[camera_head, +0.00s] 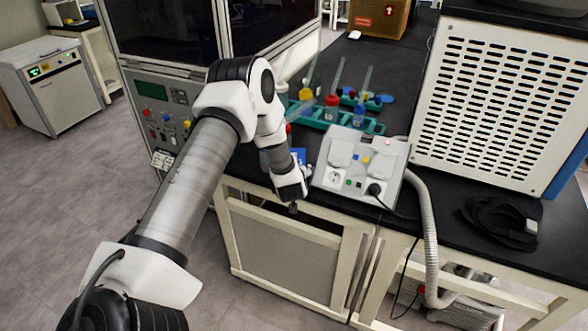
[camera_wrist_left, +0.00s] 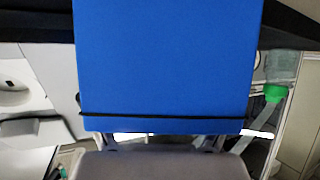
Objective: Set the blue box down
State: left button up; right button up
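The blue box (camera_wrist_left: 165,62) fills the middle of the left wrist view, squared up in front of my left gripper (camera_wrist_left: 162,146). A thin dark line crosses it near its lower edge. The gripper's fingers go in behind the box and their tips are hidden; the box appears held between them. In the head view my left gripper (camera_head: 291,186) is at the front edge of the black bench, and only a small blue patch (camera_head: 300,155) shows beside the wrist. My right gripper is in neither view.
A white socket panel (camera_head: 343,154) with a grey hose stands just right of the gripper. Behind it is a teal rack (camera_head: 333,124) with bottles and tools. A vented white cabinet (camera_head: 500,105) occupies the right of the bench. Bare black bench (camera_head: 400,75) shows farther back.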

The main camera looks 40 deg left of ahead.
pick_arm(q)
jog(key=shift+r, duration=0.3)
jog(key=b+v, duration=0.1)
jog(key=v, duration=1.1)
jog(key=s+d+f+m+g+h, duration=0.1)
jog(key=s+d+f+m+h, duration=0.1)
jog(key=s+d+f, duration=0.35)
jog(key=s+d+f+m+g+h, duration=0.2)
jog(key=s+d+f+h, duration=0.1)
jog(key=d+f, duration=0.4)
jog(key=s+d+f+m+g+h, duration=0.1)
jog(key=s+d+f+g, duration=0.2)
jog(key=s, duration=0.7)
jog(key=s+d+f+m+g+h, duration=0.2)
jog(key=s+d+f, duration=0.3)
jog(key=s, duration=0.5)
jog(key=shift+s+d+f+m+g, duration=0.15)
jog(key=shift+d+f+m+g, duration=0.15)
jog(key=shift+d+g, duration=0.35)
jog(key=shift+a, duration=0.15)
